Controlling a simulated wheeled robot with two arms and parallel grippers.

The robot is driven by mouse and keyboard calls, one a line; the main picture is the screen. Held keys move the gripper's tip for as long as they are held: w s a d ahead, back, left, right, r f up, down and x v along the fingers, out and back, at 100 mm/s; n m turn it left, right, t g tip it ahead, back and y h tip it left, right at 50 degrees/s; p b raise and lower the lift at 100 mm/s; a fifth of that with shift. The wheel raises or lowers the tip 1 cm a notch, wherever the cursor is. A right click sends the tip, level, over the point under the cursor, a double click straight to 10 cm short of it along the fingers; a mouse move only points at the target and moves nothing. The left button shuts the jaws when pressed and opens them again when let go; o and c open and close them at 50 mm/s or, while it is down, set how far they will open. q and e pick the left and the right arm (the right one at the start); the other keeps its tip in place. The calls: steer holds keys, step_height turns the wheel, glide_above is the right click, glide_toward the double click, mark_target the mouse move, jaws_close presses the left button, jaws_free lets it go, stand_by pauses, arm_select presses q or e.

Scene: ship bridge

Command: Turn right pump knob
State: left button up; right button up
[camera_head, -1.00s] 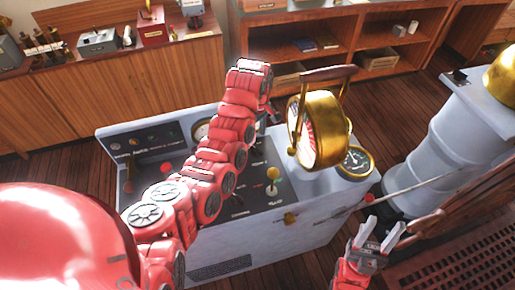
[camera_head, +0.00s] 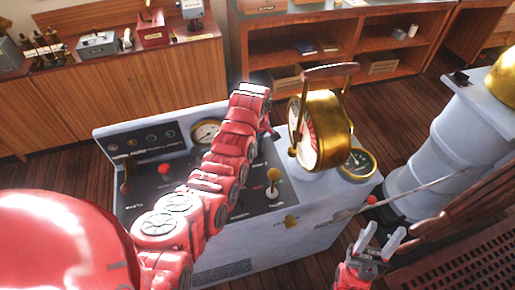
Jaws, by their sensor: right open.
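The grey control console (camera_head: 262,238) stands in the middle with a dark sloped panel. A red-topped lever (camera_head: 166,169) and a yellow-knobbed lever (camera_head: 272,175) rise from it, and several small round controls (camera_head: 150,139) line its back left. A small brass knob (camera_head: 291,221) is on the front face. I cannot tell which control is the right pump knob. My left arm crosses above the panel; its gripper (camera_head: 268,132) is mostly hidden behind the arm's end, left of the brass telegraph. My right gripper (camera_head: 381,236) is open and empty, in front of the console's right corner.
The brass telegraph (camera_head: 325,130) with a wooden handle stands on the console's right end, beside a brass gauge (camera_head: 358,163). A grey pedestal (camera_head: 436,150) stands to the right. Wooden cabinets (camera_head: 130,85) line the back. A wooden chair-like piece (camera_head: 470,215) is at right.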

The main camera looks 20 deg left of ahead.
arm_select(q)
jaws_close()
steer(key=shift+f+m+b, duration=0.25)
steer(key=shift+m+b, duration=0.65)
steer(key=shift+b, duration=0.3)
steer(key=shift+r+m+b, duration=0.15)
steer(key=shift+m+b, duration=0.4)
steer(key=shift+m, duration=0.25)
steer(key=m, duration=0.2)
steer(key=shift+s+a+r+m, duration=0.1)
steer(key=shift+s+m, duration=0.05)
steer(key=shift+m, duration=0.25)
steer(key=m, duration=0.5)
steer(key=shift+a+m, duration=0.15)
steer(key=shift+m, duration=0.15)
